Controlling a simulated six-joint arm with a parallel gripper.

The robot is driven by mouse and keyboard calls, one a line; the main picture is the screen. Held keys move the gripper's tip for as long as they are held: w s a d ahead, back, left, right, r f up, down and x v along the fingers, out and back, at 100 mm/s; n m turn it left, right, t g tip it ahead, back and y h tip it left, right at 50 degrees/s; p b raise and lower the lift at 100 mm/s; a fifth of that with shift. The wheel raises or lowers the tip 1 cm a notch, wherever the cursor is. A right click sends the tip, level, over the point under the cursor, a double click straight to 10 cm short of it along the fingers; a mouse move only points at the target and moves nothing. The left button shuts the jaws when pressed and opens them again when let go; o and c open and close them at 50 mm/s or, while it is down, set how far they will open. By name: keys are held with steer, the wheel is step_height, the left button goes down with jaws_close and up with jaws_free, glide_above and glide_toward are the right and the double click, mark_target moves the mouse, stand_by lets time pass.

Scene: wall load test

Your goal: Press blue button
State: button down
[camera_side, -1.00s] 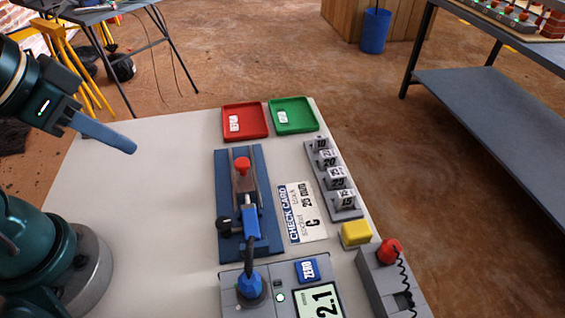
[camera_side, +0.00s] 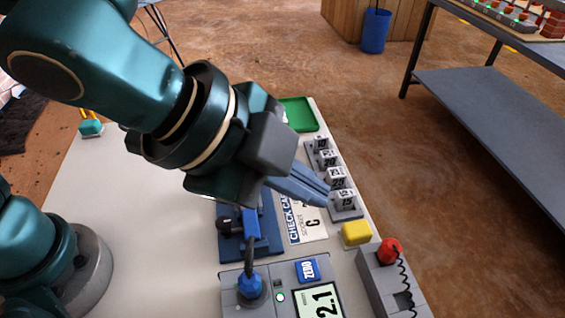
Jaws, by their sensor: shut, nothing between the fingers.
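The blue button marked ZERO (camera_side: 307,270) is on the top of a grey meter box (camera_side: 235,300) at the bottom of the picture, above the display (camera_side: 320,302) reading 2.1. A blue plug with a cable (camera_side: 250,286) stands on the same box, left of the button. My gripper (camera_side: 322,198) is shut and empty. Its blue-grey fingers point down and right, above the check card and beside the weight rack, apart from the button. The button is in plain view.
A rack of numbered weights (camera_side: 346,212), a yellow block (camera_side: 356,233) and a grey box with a red knob (camera_side: 390,250) line the right edge. The check card (camera_side: 308,225) lies flat beside the blue fixture (camera_side: 262,243).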

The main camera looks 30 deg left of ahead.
mark_target(302, 269)
steer(key=shift+s+d+f+m+g, duration=0.2)
steer(key=shift+s+d+f, duration=0.15)
steer(key=shift+s, duration=0.15)
steer(key=shift+s+d+f+m+g, duration=0.1)
steer(key=shift+s+d+f+m, duration=0.15)
steer(key=shift+s, duration=0.2)
steer(key=shift+f, duration=4.35)
steer(key=shift+f, duration=0.15)
steer(key=shift+f, duration=0.3)
steer(key=shift+f, duration=0.3)
steer(key=shift+r, duration=0.75)
